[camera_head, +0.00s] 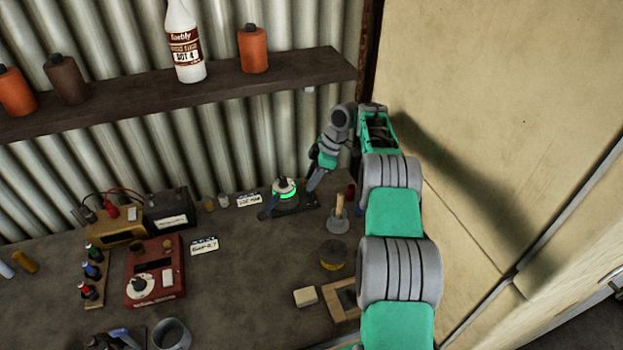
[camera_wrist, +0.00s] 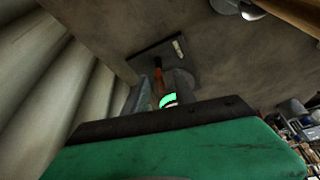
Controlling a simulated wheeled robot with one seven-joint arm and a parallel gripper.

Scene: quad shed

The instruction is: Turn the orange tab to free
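A small round device with a glowing green ring (camera_head: 285,192) and a pale top stands on a dark plate at the back of the bench. The ring (camera_wrist: 168,99) also shows in the wrist view, between my fingers. An orange-red tab (camera_wrist: 158,68) sticks out just past the ring, over the dark plate; I cannot make it out in the head view. My gripper (camera_head: 312,184) reaches down at the right side of the device. In the wrist view my gripper (camera_wrist: 163,92) has its fingers apart, with the tab showing between them. Whether a finger touches the tab is hidden.
A funnel-like grey stand with a wooden handle (camera_head: 338,222) is close at the right. A label card (camera_head: 249,200) lies to the left. A red box (camera_head: 155,272) and a yellow meter (camera_head: 116,228) stand further left. A shelf (camera_head: 200,92) with bottles hangs above.

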